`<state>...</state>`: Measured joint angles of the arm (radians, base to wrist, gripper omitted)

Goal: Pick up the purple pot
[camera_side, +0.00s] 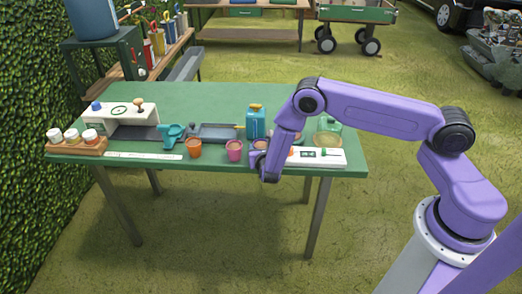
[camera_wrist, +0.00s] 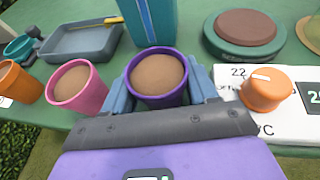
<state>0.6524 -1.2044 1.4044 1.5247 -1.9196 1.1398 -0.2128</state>
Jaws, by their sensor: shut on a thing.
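The purple pot (camera_wrist: 159,80), filled with brown soil, is between the two blue-grey fingers of my gripper (camera_wrist: 160,88) in the wrist view. My gripper is shut on it, with one finger on each side. In the side view my gripper (camera_side: 268,172) is at the front edge of the green table, and the arm hides most of the pot (camera_side: 260,145). I cannot tell whether the pot is touching the table or raised.
A pink pot (camera_wrist: 77,86) stands close on the left, with an orange pot (camera_wrist: 18,82) beyond it. On the right is a white device with an orange knob (camera_wrist: 265,88). A teal container (camera_side: 255,122) stands behind. The green table (camera_side: 225,98) is clear toward the back.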

